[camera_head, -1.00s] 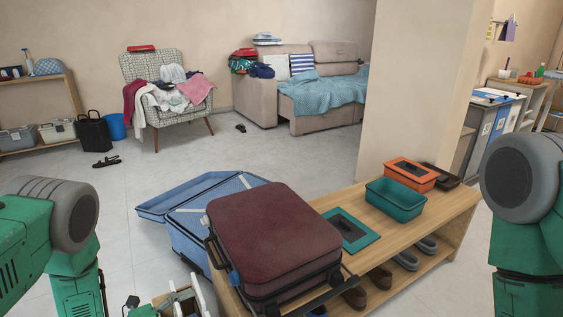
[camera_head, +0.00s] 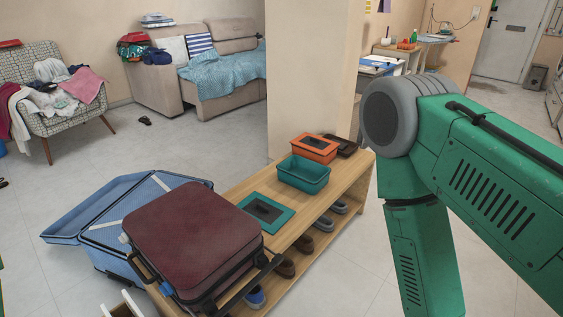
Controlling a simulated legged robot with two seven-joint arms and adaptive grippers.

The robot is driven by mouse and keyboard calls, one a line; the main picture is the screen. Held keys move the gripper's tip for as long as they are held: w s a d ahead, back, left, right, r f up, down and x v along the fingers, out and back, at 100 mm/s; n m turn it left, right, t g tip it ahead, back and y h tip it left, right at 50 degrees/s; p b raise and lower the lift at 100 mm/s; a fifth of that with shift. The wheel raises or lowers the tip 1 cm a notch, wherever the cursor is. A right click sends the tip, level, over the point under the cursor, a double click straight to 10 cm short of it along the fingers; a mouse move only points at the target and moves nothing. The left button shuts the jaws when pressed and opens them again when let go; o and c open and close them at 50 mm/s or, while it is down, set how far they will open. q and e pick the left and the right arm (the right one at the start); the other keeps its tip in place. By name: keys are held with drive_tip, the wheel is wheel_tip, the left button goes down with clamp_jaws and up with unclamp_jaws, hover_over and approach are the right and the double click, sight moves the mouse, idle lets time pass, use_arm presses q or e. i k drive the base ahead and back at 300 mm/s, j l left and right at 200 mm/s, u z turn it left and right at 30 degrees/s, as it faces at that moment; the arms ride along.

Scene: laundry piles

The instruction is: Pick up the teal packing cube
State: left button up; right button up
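Two teal things are on the wooden bench (camera_head: 235,185). One is a flat teal piece with a dark panel (camera_head: 284,224), lying just behind the maroon suitcase (camera_head: 190,240). The other is a deeper teal box, apparently open-topped (camera_head: 303,176), farther along the bench. I cannot tell for certain which is the packing cube. Both rest apart from my arms. My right arm fills the right side of the picture, but its gripper is out of view. My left gripper is out of view too.
An orange box (camera_head: 315,150) and a dark tray (camera_head: 343,146) sit at the bench's far end. Shoes (camera_head: 304,243) stand on the shelf below. An open blue suitcase (camera_head: 80,222) lies left of the bench. Free floor lies behind, before the sofa (camera_head: 205,75).

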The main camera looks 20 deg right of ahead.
sight(307, 175)
drive_tip(key=i+l+z, duration=0.45)
drive_tip(key=l, duration=0.15)
drive_tip(key=i+l+z, duration=0.3)
drive_tip(key=l+z, duration=0.15)
drive_tip(key=i+l+z, duration=0.45)
drive_tip(key=i+z, duration=0.45)
drive_tip(key=i+u, duration=0.2)
drive_tip(key=i, duration=0.25)
drive_tip(key=i+l+u, duration=0.2)
drive_tip(key=i, duration=0.2)
drive_tip(key=i+l+u, duration=0.2)
drive_tip(key=i, duration=0.2)
drive_tip(key=i+u, duration=0.15)
drive_tip(key=u, duration=0.25)
drive_tip(key=i+u, duration=0.15)
drive_tip(key=u, duration=0.25)
drive_tip(key=i+l+u, duration=0.15)
drive_tip(key=u, duration=0.25)
drive_tip(key=i+l+u, duration=0.1)
drive_tip(key=u, duration=0.35)
drive_tip(key=i+l+u, duration=0.1)
drive_tip(key=u, duration=0.3)
drive_tip(key=i+l+u, duration=0.15)
drive_tip(key=u, duration=0.15)
drive_tip(key=i+l+u, duration=0.1)
drive_tip(key=l+u, duration=0.15)
